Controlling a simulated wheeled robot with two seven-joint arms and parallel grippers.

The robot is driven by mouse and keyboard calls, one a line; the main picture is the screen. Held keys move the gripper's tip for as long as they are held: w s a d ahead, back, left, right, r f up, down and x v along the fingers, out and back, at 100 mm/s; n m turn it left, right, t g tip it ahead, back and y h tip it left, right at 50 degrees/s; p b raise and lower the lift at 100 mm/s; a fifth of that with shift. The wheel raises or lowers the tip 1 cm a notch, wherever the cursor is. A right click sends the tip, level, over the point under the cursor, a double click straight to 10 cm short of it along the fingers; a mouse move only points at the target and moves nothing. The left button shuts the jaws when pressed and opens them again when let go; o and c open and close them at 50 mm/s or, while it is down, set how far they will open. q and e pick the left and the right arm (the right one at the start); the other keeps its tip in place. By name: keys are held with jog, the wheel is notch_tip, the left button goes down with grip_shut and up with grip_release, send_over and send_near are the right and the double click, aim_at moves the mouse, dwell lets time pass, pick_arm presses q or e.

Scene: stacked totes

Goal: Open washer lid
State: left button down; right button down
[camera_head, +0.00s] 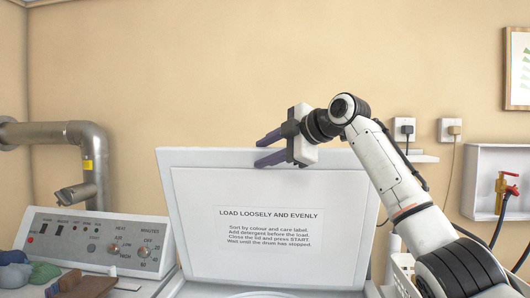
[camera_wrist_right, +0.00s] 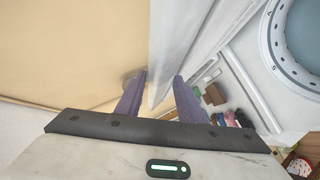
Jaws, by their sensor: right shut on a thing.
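The washer lid (camera_head: 200,215) is white and stands raised, with its inner face and a printed label towards the head camera. My right gripper (camera_head: 263,150) is at the lid's top edge, right of its middle. Its dark purple fingers point left and are shut on the lid's edge. In the right wrist view the lid (camera_wrist_right: 182,40) runs edge-on between the two fingers of the gripper (camera_wrist_right: 158,85). The washer's round opening (camera_wrist_right: 272,55) shows at the upper right there. My left gripper is not in view.
A control panel (camera_head: 95,241) with knobs stands left of the lid, with several coloured cloths (camera_head: 42,274) before it. A metal pipe (camera_head: 90,150) is at the far left. Wall outlets (camera_head: 449,130) and a box with a red-handled tap (camera_head: 503,190) are at right.

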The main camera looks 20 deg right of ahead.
jog(key=c, duration=1.6)
grip_release()
jog(key=shift+w+d+f, duration=0.15)
jog(key=shift+f, duration=0.4)
jog(key=shift+c, duration=0.2)
jog(key=shift+w, duration=0.1)
jog(key=b+v, duration=0.2)
jog(key=v, duration=0.8)
jog(key=shift+r+b, duration=0.3)
jog(key=shift+r, duration=0.15)
